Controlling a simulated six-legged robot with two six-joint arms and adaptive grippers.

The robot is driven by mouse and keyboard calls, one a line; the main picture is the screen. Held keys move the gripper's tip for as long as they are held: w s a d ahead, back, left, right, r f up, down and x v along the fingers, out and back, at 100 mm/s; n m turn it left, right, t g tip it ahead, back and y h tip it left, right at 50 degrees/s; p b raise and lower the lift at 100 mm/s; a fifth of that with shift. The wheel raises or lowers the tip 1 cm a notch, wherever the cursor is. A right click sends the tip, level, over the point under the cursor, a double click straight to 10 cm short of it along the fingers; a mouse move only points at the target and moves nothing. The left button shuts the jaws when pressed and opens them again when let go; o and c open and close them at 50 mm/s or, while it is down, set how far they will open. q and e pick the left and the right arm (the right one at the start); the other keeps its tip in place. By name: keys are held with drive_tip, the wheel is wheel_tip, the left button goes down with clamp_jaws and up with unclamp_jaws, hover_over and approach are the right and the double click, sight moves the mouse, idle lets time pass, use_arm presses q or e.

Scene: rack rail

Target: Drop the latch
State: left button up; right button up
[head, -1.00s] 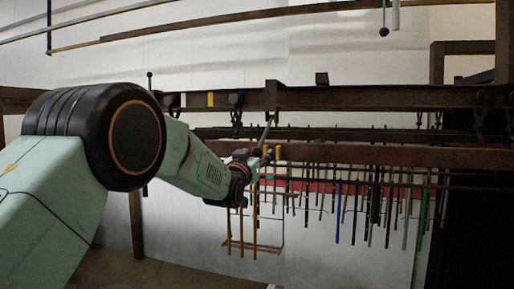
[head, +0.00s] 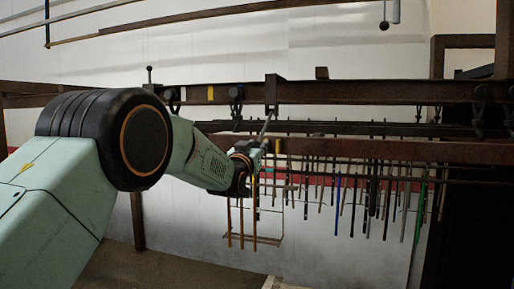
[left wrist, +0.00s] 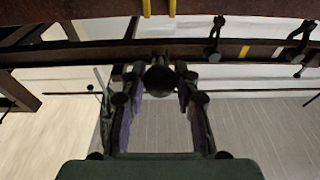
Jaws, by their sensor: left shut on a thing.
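The latch appears as a thin grey lever (head: 267,124) hanging at a slant below a rusty bracket (head: 271,92) on the upper rail in the head view. My left gripper (head: 262,146) is at the lever's lower end, with its fingers small and partly hidden by dark parts. In the left wrist view, a round dark knob (left wrist: 160,78) sits between the two fingers of my left gripper (left wrist: 158,90), which is shut on it. The knob hides what lies behind it. My right gripper is not in view.
Rusty rails (head: 370,93) run across the scene, with dark hooks (head: 236,95) on the upper one. Several thin rods, among them a green one (head: 422,205), hang below at the right. A pale wall stands behind.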

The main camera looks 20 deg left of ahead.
use_arm(q)
drive_tip(key=shift+c, duration=0.7)
drive_tip(key=shift+w+f+b, duration=0.3)
drive_tip(key=shift+w+f, duration=0.25)
drive_tip(key=shift+f, duration=0.35)
drive_tip(key=shift+w+f, duration=0.9)
drive_tip(key=shift+f, duration=0.15)
drive_tip(key=shift+w+d+f+b, duration=0.1)
drive_tip(key=shift+w+f+b, duration=0.2)
drive_tip(key=shift+w+f, duration=1.2)
drive_tip(key=shift+w, duration=0.2)
drive_tip(key=o, duration=0.8)
drive_tip(key=shift+s+r, duration=0.2)
drive_tip(key=shift+o, duration=1)
drive_tip(key=shift+w, duration=0.1)
